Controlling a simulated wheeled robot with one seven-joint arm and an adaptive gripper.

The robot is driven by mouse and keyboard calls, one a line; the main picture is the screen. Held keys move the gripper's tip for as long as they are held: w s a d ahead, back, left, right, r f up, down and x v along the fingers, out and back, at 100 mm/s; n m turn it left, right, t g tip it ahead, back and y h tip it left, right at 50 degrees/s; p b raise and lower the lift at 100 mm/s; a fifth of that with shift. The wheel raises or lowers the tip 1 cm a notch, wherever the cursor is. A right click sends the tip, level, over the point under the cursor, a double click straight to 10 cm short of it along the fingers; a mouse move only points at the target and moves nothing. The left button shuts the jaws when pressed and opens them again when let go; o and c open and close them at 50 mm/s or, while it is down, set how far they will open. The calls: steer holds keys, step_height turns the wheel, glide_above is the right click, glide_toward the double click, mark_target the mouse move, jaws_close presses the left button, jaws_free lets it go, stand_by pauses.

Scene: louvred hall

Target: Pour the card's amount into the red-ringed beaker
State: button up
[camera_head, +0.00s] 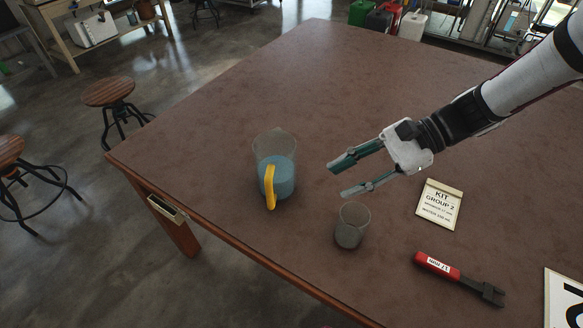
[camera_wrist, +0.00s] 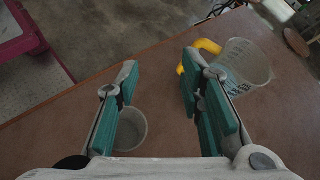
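A clear jug (camera_head: 275,165) with blue liquid and a yellow handle (camera_head: 270,187) stands upright on the brown table. In the wrist view the jug (camera_wrist: 246,62) is at the upper right, its yellow handle beside the right finger. A small clear beaker (camera_head: 351,226) with greyish contents or base stands nearer the table's front edge; no red ring shows on it. In the wrist view the beaker (camera_wrist: 131,130) is partly behind the left finger. My gripper (camera_head: 345,179) is open and empty, above the table between jug and beaker. A card (camera_head: 439,205) reads "KIT GROUP 2"; its smaller lines are hard to read.
A red-handled tool (camera_head: 445,269) lies at the front right of the table (camera_head: 300,70). A white sign (camera_head: 565,300) is cut off at the right edge. The table's back and middle are clear. Stools (camera_head: 108,92) stand off to the left.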

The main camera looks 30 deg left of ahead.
mark_target(270, 182)
steer(key=w+a+f+m+g+y+b, duration=0.1)
steer(key=w+a+f+m+y+b, duration=0.2)
steer(key=a+f, duration=0.65)
steer(key=shift+m+y, duration=0.4)
steer(key=shift+m, duration=0.2)
steer(key=shift+s+d+f+p+x, duration=0.15)
steer(key=shift+s+p+x, duration=0.1)
steer(key=shift+x, duration=1.2)
steer(key=shift+s+d+f+p+x, duration=0.15)
steer(key=shift+d+f+p+x, duration=0.05)
steer(key=shift+x, duration=1.25)
steer(key=shift+s+d+f+p+x, duration=0.15)
steer(key=shift+s+p+x, duration=0.1)
steer(key=shift+x, duration=1.2)
steer(key=shift+c, duration=0.6)
jaws_close()
steer(key=shift+r, duration=0.1)
steer(key=shift+r+p, duration=1.25)
steer(key=shift+r, duration=0.7)
